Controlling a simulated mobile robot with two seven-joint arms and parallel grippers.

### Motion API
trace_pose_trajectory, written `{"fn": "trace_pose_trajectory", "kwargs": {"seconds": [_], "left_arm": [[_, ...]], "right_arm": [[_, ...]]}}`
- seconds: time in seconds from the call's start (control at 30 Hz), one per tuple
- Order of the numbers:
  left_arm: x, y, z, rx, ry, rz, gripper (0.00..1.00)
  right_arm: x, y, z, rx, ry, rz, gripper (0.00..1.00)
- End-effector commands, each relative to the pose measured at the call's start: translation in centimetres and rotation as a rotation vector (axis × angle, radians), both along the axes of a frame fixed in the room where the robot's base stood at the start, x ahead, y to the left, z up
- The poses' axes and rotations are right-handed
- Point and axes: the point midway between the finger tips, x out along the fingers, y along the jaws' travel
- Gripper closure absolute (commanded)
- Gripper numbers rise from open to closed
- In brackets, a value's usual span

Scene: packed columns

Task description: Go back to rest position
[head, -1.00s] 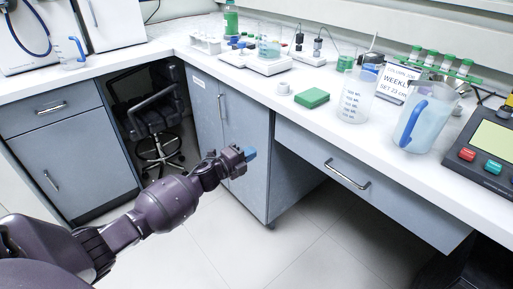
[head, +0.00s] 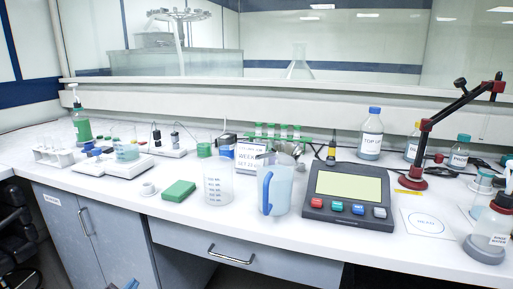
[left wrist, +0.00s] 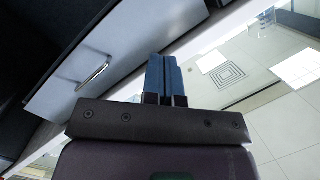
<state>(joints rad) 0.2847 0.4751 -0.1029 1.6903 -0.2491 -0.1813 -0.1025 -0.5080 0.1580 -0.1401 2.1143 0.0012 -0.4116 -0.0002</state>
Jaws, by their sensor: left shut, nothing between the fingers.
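My left gripper (left wrist: 164,78) shows in the left wrist view with its two blue fingers shut together and nothing between them. In the head view only a blue bit of the left gripper (head: 130,284) shows at the bottom edge, in front of the cabinet and below the bench top; the rest of that arm is out of the picture. My right gripper is in neither view.
The white bench (head: 120,191) carries a green sponge (head: 179,191), a clear beaker (head: 218,182), a blue-handled jug (head: 276,190), a keypad device (head: 347,196) and a red-and-black jointed arm (head: 424,150). A drawer handle (head: 231,256) sits below the bench edge.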

Motion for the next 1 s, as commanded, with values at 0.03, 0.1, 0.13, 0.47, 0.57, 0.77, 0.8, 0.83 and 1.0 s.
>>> {"fn": "trace_pose_trajectory", "kwargs": {"seconds": [0.03,0.1,0.13,0.47,0.57,0.77,0.8,0.83,1.0], "left_arm": [[-1.7,-0.6,0.2,-0.059,0.026,0.014,1.00],[-4.3,-1.4,-0.3,-0.143,0.074,0.035,1.00],[-5.4,-1.8,-0.6,-0.178,0.097,0.047,1.00],[-18.7,-4.7,-2.3,-0.501,0.312,0.169,1.00],[-22.5,-5.3,-2.5,-0.565,0.358,0.206,1.00],[-29.6,-5.6,-3.4,-0.634,0.438,0.292,1.00],[-30.7,-5.6,-3.8,-0.640,0.455,0.308,1.00],[-31.5,-5.5,-4.1,-0.643,0.466,0.319,1.00],[-34.2,-5.2,-5.0,-0.648,0.506,0.356,1.00]], "right_arm": [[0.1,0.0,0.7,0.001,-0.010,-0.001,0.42],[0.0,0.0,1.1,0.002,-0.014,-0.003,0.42],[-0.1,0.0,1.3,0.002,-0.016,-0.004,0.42],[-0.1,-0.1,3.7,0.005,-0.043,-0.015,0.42],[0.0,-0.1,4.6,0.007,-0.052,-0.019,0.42],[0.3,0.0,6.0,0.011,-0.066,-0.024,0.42],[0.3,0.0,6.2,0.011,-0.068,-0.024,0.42],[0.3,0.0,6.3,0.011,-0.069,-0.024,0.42],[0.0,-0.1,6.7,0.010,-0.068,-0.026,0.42]]}}
